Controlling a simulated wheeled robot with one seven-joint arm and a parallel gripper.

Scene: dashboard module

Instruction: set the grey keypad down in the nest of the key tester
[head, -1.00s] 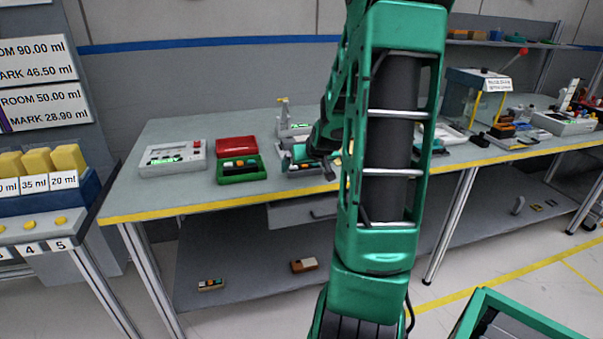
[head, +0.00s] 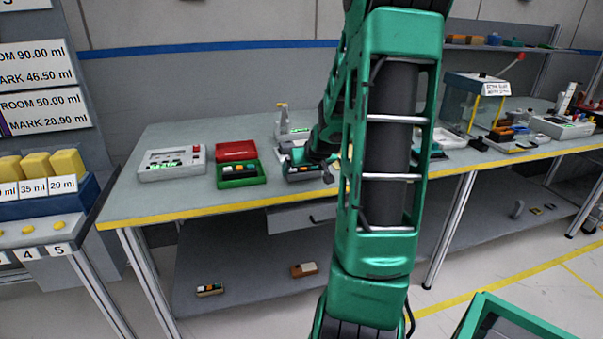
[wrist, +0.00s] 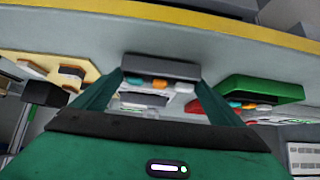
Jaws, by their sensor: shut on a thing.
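My gripper (wrist: 160,78) is shut on the grey keypad (wrist: 160,66), a dark grey block with orange, teal and pale keys, held between the two green fingers. In the head view my gripper (head: 318,160) is at the key tester (head: 290,130), and the keypad (head: 303,175) shows as a dark block by the fingers at its front. The tester is a pale device with an upright lever at the back. In the wrist view its pale body shows just beyond the keypad. The nest is mostly hidden, and I cannot tell whether the keypad touches it.
A green tray with a red lid (head: 237,152) stands close left of the tester and holds small coloured parts. A white box with a lit display (head: 172,163) is farther left. The yellow bench edge (head: 215,208) runs in front. My arm hides the bench to the right.

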